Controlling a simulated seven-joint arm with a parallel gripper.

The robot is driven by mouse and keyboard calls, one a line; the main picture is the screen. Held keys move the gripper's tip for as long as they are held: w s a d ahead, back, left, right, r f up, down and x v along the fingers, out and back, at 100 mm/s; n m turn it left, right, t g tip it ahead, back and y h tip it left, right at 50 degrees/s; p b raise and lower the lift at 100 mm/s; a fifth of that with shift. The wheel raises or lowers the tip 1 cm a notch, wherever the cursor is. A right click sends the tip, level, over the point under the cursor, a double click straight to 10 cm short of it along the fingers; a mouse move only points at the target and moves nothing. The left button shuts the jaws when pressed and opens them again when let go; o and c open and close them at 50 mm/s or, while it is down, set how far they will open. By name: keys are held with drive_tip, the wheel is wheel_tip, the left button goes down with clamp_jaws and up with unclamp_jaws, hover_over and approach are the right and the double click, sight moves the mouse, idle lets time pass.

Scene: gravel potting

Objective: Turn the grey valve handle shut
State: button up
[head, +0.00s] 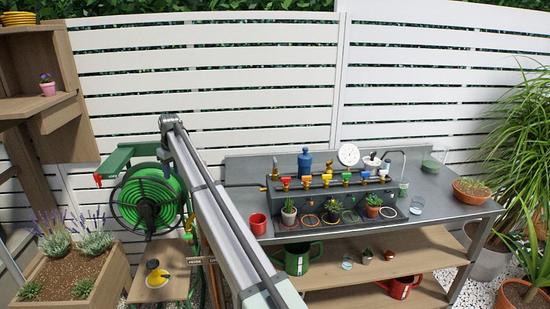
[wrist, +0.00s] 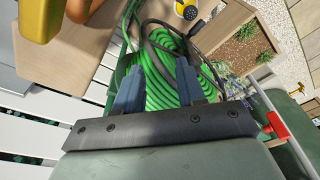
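A row of coloured valve handles runs along the dark manifold box (head: 330,201) on the metal bench in the head view. Red, green, blue and yellow ones show. The rightmost one (head: 382,173) looks pale, but it is too small to tell whether it is the grey handle. My gripper does not show clearly in the head view, where my arm crosses the middle. In the wrist view my gripper (wrist: 158,66) has two blue fingers standing apart with nothing held between them. It points toward the green hose coil (wrist: 160,45); no grey handle shows there.
The hose reel (head: 150,203) stands left of my arm, with a red lever (wrist: 277,125) beside it in the wrist view. A blue bottle (head: 305,162), a round gauge (head: 348,155) and a red mug (head: 258,224) crowd the bench. A slatted fence (head: 240,70) stands behind.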

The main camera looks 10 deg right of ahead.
drive_tip(key=w+d+r+m, duration=0.1)
drive_tip(key=w+d+r, duration=0.1)
drive_tip(key=d+r, duration=0.25)
wheel_tip(320, 180, up, 11)
drive_tip(key=m+g+h, duration=0.1)
drive_tip(key=m+h, duration=0.1)
drive_tip(key=m, duration=0.7)
hover_over(275, 159)
drive_tip(key=f, duration=1.3)
drive_tip(key=shift+s+f, duration=0.2)
clamp_jaws()
